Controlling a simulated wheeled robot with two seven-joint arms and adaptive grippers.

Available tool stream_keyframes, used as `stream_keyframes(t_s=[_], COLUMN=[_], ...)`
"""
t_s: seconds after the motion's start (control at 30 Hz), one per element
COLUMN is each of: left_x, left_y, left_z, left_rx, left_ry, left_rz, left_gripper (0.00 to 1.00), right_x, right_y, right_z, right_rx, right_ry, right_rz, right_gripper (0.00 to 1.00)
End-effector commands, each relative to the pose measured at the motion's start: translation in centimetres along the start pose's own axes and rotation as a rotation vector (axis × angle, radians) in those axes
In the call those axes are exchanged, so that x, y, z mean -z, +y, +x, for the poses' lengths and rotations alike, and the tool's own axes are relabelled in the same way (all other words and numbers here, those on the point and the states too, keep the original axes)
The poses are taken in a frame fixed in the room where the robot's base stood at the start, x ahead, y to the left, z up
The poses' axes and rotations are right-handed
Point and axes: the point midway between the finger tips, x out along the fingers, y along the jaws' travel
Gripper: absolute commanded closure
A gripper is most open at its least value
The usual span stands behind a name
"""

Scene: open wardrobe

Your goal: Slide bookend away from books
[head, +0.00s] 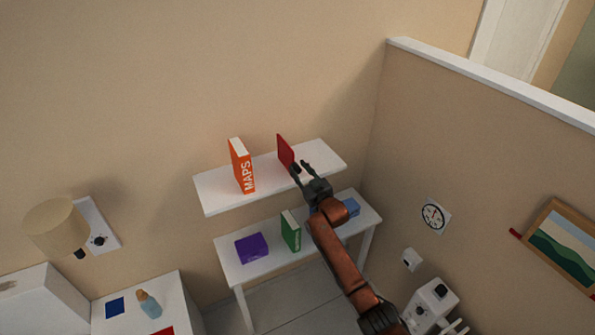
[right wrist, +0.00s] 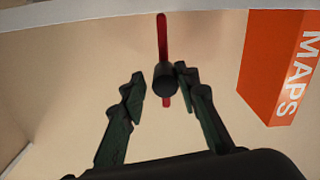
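The red bookend (head: 285,150) stands upright on the white upper shelf (head: 215,192). In the right wrist view the bookend (right wrist: 162,35) shows edge-on, with a black round knob (right wrist: 165,80) facing my gripper. The orange MAPS book (head: 241,166) stands upright to its left, with a clear gap between them; it also shows at the right of the right wrist view (right wrist: 275,65). My right gripper (head: 301,167) is open at the shelf's front, its fingers (right wrist: 160,80) on either side of the knob. I cannot tell whether they touch it. My left gripper is out of view.
Below is a white table (head: 232,262) with a purple box (head: 251,247), a green book (head: 290,231) and a blue item (head: 351,206) partly behind my arm. The shelf right of the bookend is bare. A side wall (head: 400,140) stands to the right.

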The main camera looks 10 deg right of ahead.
Motion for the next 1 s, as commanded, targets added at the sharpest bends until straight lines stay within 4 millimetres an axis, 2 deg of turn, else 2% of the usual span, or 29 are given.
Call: stream_keyframes(t_s=[0.1,0.2,0.47,0.67,1.0], left_x=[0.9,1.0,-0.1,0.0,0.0], left_y=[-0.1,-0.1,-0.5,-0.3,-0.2], left_z=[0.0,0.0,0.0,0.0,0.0], left_rx=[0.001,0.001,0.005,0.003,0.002], left_ry=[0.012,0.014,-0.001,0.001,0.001], left_rz=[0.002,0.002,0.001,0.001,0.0], left_gripper=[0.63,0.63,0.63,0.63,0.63], right_x=[0.0,0.0,-0.1,-0.2,-0.1], right_y=[-0.1,-0.2,-0.2,-0.2,-0.1], right_z=[0.0,0.0,-0.4,-3.1,-9.6], right_rx=[0.001,0.002,0.003,0.002,0.002], right_ry=[0.0,0.0,0.0,-0.001,-0.001], right_rz=[0.0,0.0,0.0,0.001,0.0], right_gripper=[0.63,0.63,0.63,0.63,0.63])
